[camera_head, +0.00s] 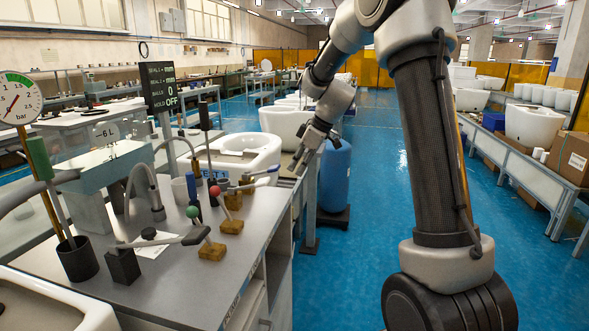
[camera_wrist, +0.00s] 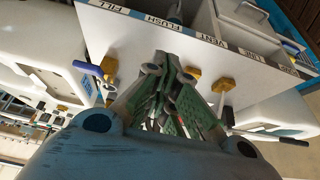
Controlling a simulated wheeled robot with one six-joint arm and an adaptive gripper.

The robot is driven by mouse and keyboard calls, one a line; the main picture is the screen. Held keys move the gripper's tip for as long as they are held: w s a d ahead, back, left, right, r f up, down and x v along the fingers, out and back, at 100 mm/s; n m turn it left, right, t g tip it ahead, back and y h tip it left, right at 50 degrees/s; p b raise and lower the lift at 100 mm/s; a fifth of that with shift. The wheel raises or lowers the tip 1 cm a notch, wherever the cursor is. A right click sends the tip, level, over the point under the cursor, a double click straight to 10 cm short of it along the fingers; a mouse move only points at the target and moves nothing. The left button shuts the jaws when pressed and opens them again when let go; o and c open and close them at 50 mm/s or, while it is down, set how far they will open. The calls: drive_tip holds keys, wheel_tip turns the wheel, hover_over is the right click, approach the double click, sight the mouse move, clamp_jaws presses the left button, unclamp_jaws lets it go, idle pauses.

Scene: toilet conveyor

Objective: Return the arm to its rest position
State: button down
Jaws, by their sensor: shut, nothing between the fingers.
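My gripper (camera_head: 297,168) points down and to the left beyond the bench's far right corner, close to a white toilet (camera_head: 240,150). In the wrist view my gripper (camera_wrist: 178,95) has its green-padded fingers together with nothing held. The gap between fingertips and panel cannot be judged.
Levers with a red knob (camera_head: 215,191) and a green knob (camera_head: 192,212) stand on the bench. A dark display (camera_head: 159,88) and a pressure gauge (camera_head: 17,98) rise at left. A blue barrel (camera_head: 335,175) stands past the bench. Blue floor lies open at right.

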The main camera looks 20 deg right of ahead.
idle(0.3)
drive_tip(key=s+d+r+m+h, duration=0.1)
drive_tip(key=s+d+r+m, duration=0.1)
drive_tip(key=s, duration=1)
drive_tip(key=s+d+r+m+t+h, duration=0.1)
drive_tip(key=s+m, duration=0.4)
drive_tip(key=s, duration=0.7)
drive_tip(key=s+d+r+m+h, duration=0.2)
drive_tip(key=s+d+r+m, duration=0.1)
drive_tip(key=s, duration=0.9)
drive_tip(key=shift+r+m, duration=0.6)
drive_tip(key=shift+r, duration=0.35)
